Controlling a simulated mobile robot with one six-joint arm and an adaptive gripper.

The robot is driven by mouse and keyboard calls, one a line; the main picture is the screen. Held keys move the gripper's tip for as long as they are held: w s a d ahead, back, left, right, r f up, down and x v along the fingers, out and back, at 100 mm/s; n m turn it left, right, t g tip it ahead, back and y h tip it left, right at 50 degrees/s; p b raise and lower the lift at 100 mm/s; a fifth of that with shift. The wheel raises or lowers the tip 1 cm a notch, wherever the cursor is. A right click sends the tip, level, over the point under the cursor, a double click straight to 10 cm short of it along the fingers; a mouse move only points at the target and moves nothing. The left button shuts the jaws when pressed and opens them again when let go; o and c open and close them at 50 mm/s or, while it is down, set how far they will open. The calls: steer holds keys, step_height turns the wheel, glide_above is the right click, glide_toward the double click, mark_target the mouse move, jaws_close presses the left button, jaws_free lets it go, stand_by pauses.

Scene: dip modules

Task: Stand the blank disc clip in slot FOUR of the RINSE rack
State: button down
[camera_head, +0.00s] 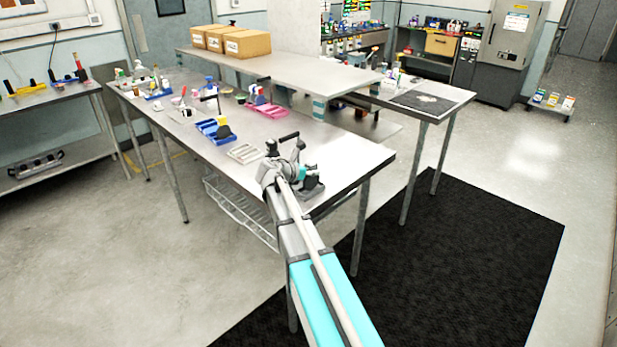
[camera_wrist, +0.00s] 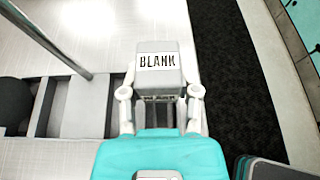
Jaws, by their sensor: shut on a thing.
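The blank disc clip (camera_wrist: 158,62), a grey block with a white label reading BLANK, is between the fingers of my gripper (camera_wrist: 160,98) in the wrist view. My gripper is shut on it. In the head view my gripper (camera_head: 281,170) is over the near end of the long steel table, and the clip is too small there to make out. No RINSE label or slot number is readable in either view, so I cannot tell which thing is the RINSE rack. A dark grey fixture (camera_head: 311,187) stands at the table edge just right of my gripper, partly hidden by my arm.
The steel table (camera_head: 345,160) is clear right of my gripper. A pale ribbed tray (camera_head: 245,153) and a blue tray (camera_head: 208,127) lie to the left. A raised shelf (camera_head: 300,78) runs behind. A metal rod (camera_wrist: 48,38) and a grey framed part (camera_wrist: 85,108) are left of the clip.

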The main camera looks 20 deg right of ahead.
steer(key=shift+f, duration=0.15)
steer(key=shift+f, duration=0.1)
steer(key=shift+c, duration=1.7)
jaws_free()
steer(key=shift+a+r, duration=0.1)
steer(key=shift+r, duration=0.15)
steer(key=p+v, duration=0.4)
steer(key=v, duration=0.8)
steer(key=shift+p, duration=0.3)
steer(key=shift+f, duration=0.15)
